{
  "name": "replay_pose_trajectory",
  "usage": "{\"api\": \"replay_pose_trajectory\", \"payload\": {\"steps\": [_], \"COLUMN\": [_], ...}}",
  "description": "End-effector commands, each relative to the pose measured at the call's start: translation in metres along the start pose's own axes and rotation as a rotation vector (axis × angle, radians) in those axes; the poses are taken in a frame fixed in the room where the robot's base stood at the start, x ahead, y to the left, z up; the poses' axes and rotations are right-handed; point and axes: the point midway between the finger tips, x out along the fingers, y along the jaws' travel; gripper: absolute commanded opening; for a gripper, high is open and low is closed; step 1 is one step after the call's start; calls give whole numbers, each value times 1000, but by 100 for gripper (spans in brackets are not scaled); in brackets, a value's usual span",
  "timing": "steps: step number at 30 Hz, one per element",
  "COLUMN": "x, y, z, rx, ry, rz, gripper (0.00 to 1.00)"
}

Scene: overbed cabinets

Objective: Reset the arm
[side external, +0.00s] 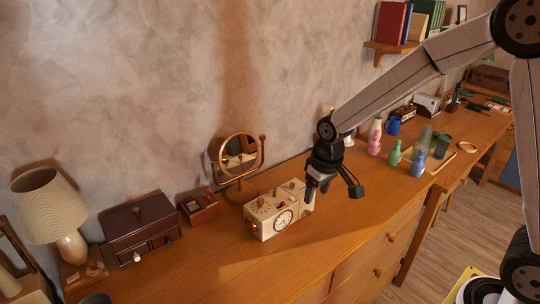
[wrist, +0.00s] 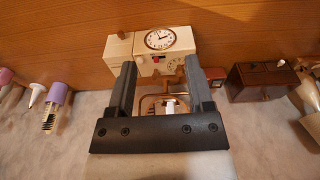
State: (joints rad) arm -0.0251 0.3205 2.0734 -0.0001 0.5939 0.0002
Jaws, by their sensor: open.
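My gripper (side external: 333,192) hangs pointing down over the wooden cabinet top (side external: 240,268), just right of a cream box with a clock face (side external: 264,226). Its two dark fingers are apart. In the wrist view, my gripper (wrist: 160,68) is also open, and I see nothing held between the fingers. The cream box (wrist: 120,50) shows beyond the fingertips there, partly covered by the left finger. From these views I cannot tell whether a finger touches the box.
A round mirror (side external: 238,155), small red box (side external: 199,207), dark drawer chest (side external: 141,228) and lamp (side external: 48,205) stand left. Pink (side external: 374,144), green (side external: 394,153) and blue (side external: 418,163) bottles stand right. A shelf (side external: 392,47) with books hangs above. The front cabinet top is mostly clear.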

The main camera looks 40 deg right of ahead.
Motion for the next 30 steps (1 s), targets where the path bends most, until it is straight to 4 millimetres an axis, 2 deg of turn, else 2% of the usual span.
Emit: {"api": "replay_pose_trajectory", "payload": {"steps": [1, 9, 15, 21, 30], "x": [-3, -9, -9, -8, -8], "y": [1, 5, 7, 7, 7], "z": [13, 78, 114, 127, 127], "rx": [3, 16, 23, 25, 25], "ry": [8, 49, 71, 78, 78], "rz": [0, 3, 4, 5, 5], "gripper": [67, 67, 67, 67, 67]}}
